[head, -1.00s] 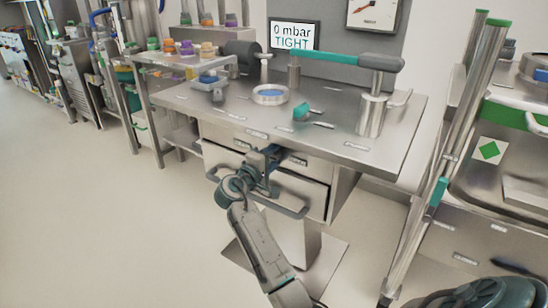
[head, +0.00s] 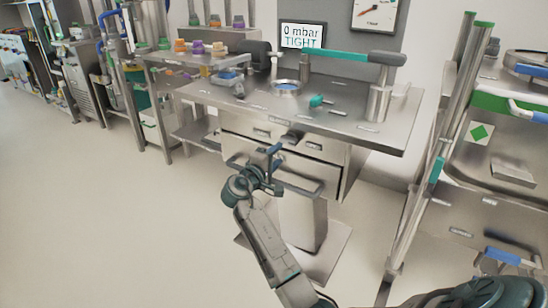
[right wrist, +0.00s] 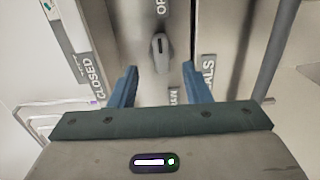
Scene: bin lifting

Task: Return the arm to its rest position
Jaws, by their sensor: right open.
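My right arm reaches up from the bottom of the head view. Its right gripper (head: 275,160) is in front of the steel bench's drawer fronts (head: 310,148), near a bar handle (head: 305,184). In the right wrist view the gripper's two blue fingers (right wrist: 160,84) are spread apart with nothing between them. A grey oval knob or handle (right wrist: 161,53) shows beyond the fingertips; it is not gripped. My left gripper is not in view.
The steel bench (head: 345,128) carries a round dish (head: 287,87), a small teal piece (head: 316,101) and a teal-barred lever (head: 350,56). A steel rack (head: 435,170) stands at right. Open floor (head: 110,230) lies at left.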

